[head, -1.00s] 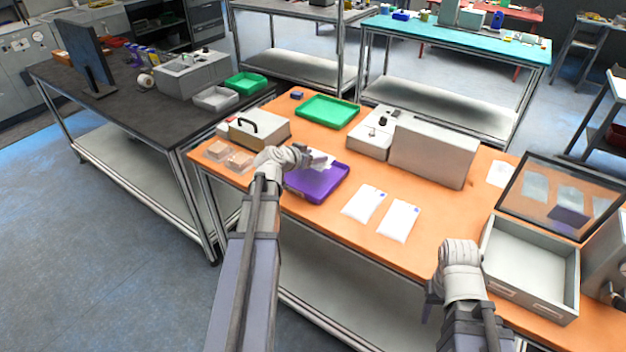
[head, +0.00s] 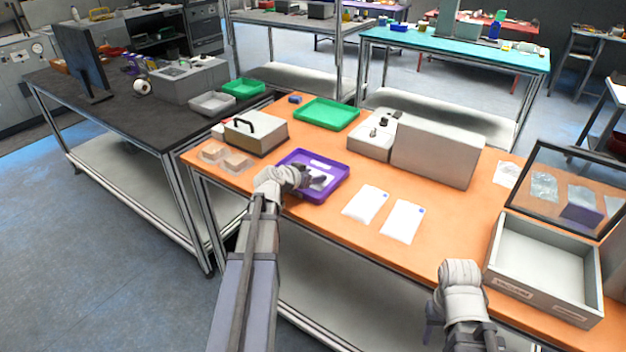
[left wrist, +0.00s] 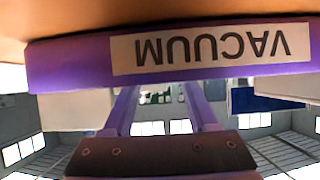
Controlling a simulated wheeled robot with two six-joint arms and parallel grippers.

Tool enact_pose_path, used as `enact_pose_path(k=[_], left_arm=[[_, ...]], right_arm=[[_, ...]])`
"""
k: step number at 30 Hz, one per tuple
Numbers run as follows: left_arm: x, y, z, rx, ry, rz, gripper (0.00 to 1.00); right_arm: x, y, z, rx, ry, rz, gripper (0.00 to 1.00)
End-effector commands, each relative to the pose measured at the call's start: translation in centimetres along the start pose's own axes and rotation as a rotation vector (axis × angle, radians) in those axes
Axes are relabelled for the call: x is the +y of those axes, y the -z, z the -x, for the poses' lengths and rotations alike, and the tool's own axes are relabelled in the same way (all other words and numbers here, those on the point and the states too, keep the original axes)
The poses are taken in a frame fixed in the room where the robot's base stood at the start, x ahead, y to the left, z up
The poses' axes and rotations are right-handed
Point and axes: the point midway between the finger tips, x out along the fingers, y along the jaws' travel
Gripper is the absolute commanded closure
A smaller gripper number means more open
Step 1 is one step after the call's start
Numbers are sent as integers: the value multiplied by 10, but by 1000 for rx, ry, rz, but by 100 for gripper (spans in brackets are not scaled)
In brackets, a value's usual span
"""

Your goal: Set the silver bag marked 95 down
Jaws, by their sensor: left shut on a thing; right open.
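The purple tray (head: 338,186) lies on the orange table, left of centre. My left gripper (head: 306,179) reaches low into it and is shut on the silver bag (head: 320,181), a small pale patch at the fingertips. The gripper hides most of the bag, and its number is not legible. In the left wrist view, the tray wall (left wrist: 70,62) with an upside-down VACUUM label crosses in front of the fingers (left wrist: 160,100) and hides their tips. My right gripper (head: 432,308) is open and empty near the table's front edge, lower right.
Two white packets (head: 366,203) lie right of the tray. Clear-wrapped small boxes (head: 225,159) and a handled grey case (head: 256,132) stand left of it. A green tray (head: 327,113) and a grey machine (head: 436,152) are behind. An open grey box (head: 544,270) stands right.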

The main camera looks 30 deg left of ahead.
Motion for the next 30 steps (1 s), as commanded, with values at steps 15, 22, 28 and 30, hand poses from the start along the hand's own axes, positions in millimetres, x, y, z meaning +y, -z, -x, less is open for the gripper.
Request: enact_pose_path(k=[15, 22, 28, 30], left_arm=[[0, -2, -1, 0, 0, 0, 15], [0, -1, -1, 0, 0, 0, 12], [1, 3, 13, 0, 1, 1, 12], [1, 4, 27, 0, 3, 2, 12]], right_arm=[[0, 0, -2, 0, 0, 0, 50], [0, 0, -2, 0, 0, 0, 50], [1, 0, 9, 0, 0, 0, 50], [2, -1, 16, 0, 0, 0, 50]])
